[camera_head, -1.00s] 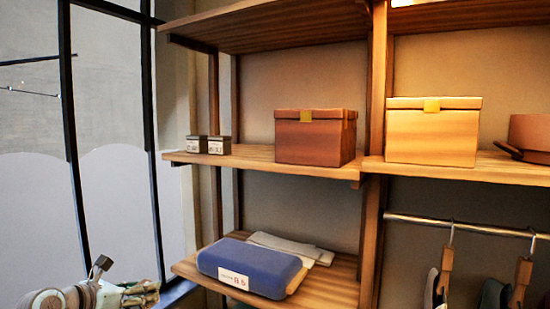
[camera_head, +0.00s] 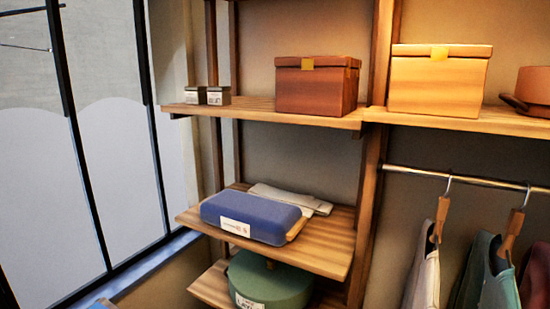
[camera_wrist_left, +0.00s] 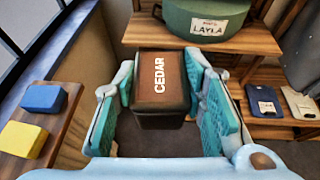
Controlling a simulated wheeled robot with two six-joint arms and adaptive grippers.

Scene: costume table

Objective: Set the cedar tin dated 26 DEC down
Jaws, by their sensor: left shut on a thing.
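The cedar tin (camera_wrist_left: 160,85) is a dark brown box with white CEDAR lettering, in the middle of the left wrist view. My left gripper (camera_wrist_left: 160,72) is shut on it, with a teal finger on either side. No 26 DEC date is readable on the faces that show. The tin is not in the head view. Two small dark tins, a left one (camera_head: 195,95) and a right one (camera_head: 218,96), stand side by side on the upper shelf (camera_head: 265,106); their labels are too small to read. My right gripper is in neither view.
A brown lidded box (camera_head: 315,90) and a tan one (camera_head: 438,82) stand on the upper shelves. Below are a blue case (camera_head: 250,216) and a green round box (camera_head: 270,286), labelled LAYLA in the wrist view. Blue (camera_wrist_left: 43,97) and yellow (camera_wrist_left: 22,140) blocks lie on wood at left.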

